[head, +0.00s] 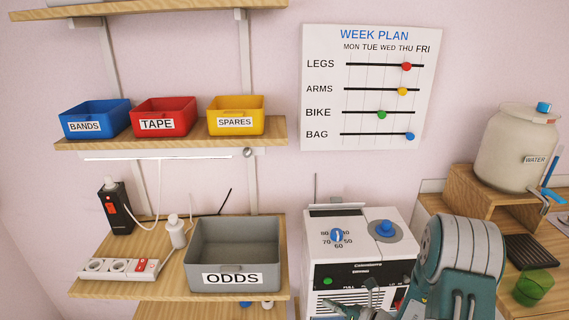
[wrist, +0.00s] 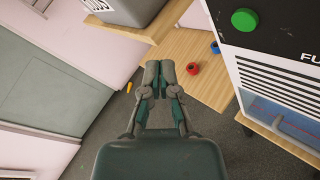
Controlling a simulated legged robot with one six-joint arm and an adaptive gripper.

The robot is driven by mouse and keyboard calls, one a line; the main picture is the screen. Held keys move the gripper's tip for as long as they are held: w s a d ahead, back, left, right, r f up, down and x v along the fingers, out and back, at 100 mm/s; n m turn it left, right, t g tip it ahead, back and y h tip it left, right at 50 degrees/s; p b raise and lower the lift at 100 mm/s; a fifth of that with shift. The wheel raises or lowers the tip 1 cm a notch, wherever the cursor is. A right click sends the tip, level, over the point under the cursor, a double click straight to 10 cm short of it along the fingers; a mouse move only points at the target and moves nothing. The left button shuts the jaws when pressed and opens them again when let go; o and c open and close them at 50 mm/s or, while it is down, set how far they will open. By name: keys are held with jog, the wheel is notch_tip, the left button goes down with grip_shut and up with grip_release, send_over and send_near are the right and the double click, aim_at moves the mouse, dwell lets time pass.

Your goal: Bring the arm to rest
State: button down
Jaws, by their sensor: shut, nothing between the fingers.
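My gripper (wrist: 159,73) is shut and empty in the wrist view, its two fingertips together. It points down past a wooden shelf edge (wrist: 190,50) toward the dark floor (wrist: 100,125). In the head view my teal and grey arm stands at the lower right, in front of the white machine (head: 330,250) with a dial and a blue knob. Part of my gripper shows at the bottom edge there, but its fingertips are hard to make out.
A grey ODDS bin (head: 237,250) and a power strip (head: 115,268) sit on the left shelf. A red roll (wrist: 193,68) lies on a lower board. A water jug (head: 518,145) and green cup (head: 533,287) stand at right.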

jog(key=s+a+r+n+g+h, duration=0.1)
jog(key=s+a+r+n+g, duration=0.35)
jog(key=s+r+n, duration=0.35)
jog(key=s+a+r+n+g+h, duration=0.25)
jog(key=s+r+n+g, duration=0.25)
jog(key=r+n, duration=0.4)
jog(key=s+d+r+n+t+h, duration=0.5)
jog(key=s+d+r+n+h, duration=0.3)
jog(key=n, duration=0.6)
jog(key=s+r+h, duration=0.1)
jog(key=s, duration=0.1)
jog(key=shift+s+d+n, duration=0.15)
jog(key=shift+s+n, duration=0.2)
jog(key=shift+n, duration=0.05)
